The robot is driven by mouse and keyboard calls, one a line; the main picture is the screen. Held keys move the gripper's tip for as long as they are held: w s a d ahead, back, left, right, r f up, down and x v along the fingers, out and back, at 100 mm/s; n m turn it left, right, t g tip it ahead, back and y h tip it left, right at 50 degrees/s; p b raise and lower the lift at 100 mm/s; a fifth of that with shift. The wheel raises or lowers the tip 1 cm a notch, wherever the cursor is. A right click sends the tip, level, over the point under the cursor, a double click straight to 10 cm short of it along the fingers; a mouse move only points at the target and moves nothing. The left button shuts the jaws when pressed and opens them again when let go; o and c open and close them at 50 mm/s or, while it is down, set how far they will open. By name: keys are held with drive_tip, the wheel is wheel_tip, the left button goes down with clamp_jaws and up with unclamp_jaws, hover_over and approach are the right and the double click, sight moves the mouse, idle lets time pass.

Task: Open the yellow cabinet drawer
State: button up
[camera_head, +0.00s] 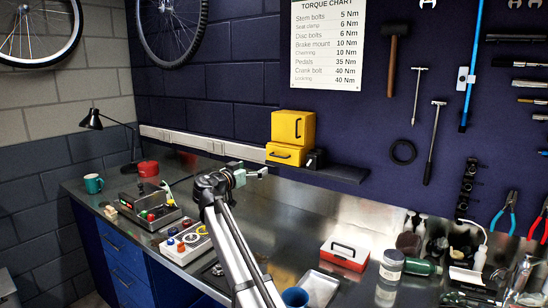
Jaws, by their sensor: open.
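A small yellow cabinet (293,127) stands on a dark wall shelf above the bench. Its upper part has a door with a dark upright handle. Below it is the yellow drawer (286,153) with a dark horizontal handle. The drawer front stands a little left of and forward of the upper part; I cannot tell whether it is pulled out. My gripper (259,172) is open and empty, in front of and below left of the drawer in the picture. It looks apart from the handle, though the depth is hard to judge.
The dark shelf (343,172) extends right of the cabinet, with a small black object (315,159) beside the drawer. Below are a red-and-white box (344,254), a white tray (319,287) and a blue cup (295,297). Control boxes (150,212) and a black lamp (92,120) stand left.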

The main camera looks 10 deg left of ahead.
drive_tip(key=shift+p+x, duration=2.3)
drive_tip(key=shift+x, duration=5.85)
drive_tip(key=shift+a, duration=0.1)
drive_tip(key=c, duration=1.4)
drive_tip(key=shift+o, duration=0.2)
drive_tip(key=b+v, duration=0.9)
drive_tip(key=v, duration=0.2)
drive_tip(key=shift+b, duration=0.4)
drive_tip(key=shift+f, duration=0.1)
